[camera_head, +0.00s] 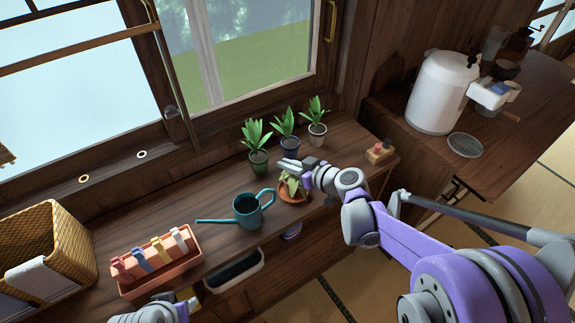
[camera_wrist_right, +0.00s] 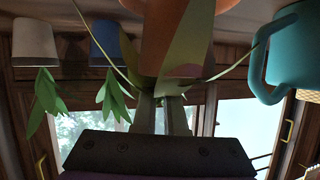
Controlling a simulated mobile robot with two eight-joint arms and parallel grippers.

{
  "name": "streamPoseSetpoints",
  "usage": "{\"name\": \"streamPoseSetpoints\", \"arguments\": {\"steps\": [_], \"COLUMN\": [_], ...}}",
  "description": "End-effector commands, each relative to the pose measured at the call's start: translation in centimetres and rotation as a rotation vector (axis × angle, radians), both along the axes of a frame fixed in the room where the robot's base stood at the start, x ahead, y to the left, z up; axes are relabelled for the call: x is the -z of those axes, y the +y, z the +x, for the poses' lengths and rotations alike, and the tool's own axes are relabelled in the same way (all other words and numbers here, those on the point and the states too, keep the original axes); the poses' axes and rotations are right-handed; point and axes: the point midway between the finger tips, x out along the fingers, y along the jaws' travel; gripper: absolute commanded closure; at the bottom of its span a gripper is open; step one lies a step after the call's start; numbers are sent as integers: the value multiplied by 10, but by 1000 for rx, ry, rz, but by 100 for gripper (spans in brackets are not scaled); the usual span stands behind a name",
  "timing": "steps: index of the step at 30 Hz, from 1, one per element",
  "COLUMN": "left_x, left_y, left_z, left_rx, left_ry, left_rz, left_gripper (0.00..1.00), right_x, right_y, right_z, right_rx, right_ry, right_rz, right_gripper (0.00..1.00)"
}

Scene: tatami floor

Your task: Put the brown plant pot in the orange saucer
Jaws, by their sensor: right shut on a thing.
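The brown plant pot (camera_wrist_right: 178,28), with pale drooping leaves, is at the tips of my right gripper (camera_wrist_right: 160,102) in the right wrist view. This gripper (camera_head: 287,167) is shut at the plant's top in the head view; leaves hide its exact hold. The plant's leaves (camera_head: 291,183) show below the gripper. The orange saucer (camera_head: 293,199) lies under the plant on the wooden counter; leaves cover part of it. I cannot tell whether the pot touches it. My left gripper (camera_head: 165,310) is partly cut off at the bottom edge, and its fingers are unclear.
A teal watering can (camera_head: 247,211) stands just left of the saucer. Green (camera_head: 259,163), blue (camera_head: 288,146) and grey-white (camera_head: 317,134) potted plants stand behind. A planter box (camera_head: 160,262) and a basket (camera_head: 55,245) are at left. A small wooden block (camera_head: 380,153) lies right.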

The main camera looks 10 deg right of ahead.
Motion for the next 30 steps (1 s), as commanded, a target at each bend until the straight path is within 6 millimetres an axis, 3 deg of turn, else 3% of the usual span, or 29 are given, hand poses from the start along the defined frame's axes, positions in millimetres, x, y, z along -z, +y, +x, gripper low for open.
{"name": "streamPoseSetpoints", "arguments": {"steps": [9, 10, 15, 25, 30], "left_x": [2, 2, 2, -2, -3], "left_y": [0, 0, 0, 0, 0], "left_z": [0, 0, 0, 0, 0], "left_rx": [0, 0, 0, 0, 0], "left_ry": [1, 1, 0, 0, -1], "left_rz": [0, 0, 0, 0, 0], "left_gripper": [50, 50, 50, 50, 50], "right_x": [3, 3, 2, -3, -11], "right_y": [0, 0, 0, 0, -13], "right_z": [0, 0, 0, 0, -18], "right_rx": [0, 0, 0, 0, 3], "right_ry": [0, 0, 0, -1, 0], "right_rz": [0, 0, 0, 1, 0], "right_gripper": [100, 87, 61, 61, 61]}}
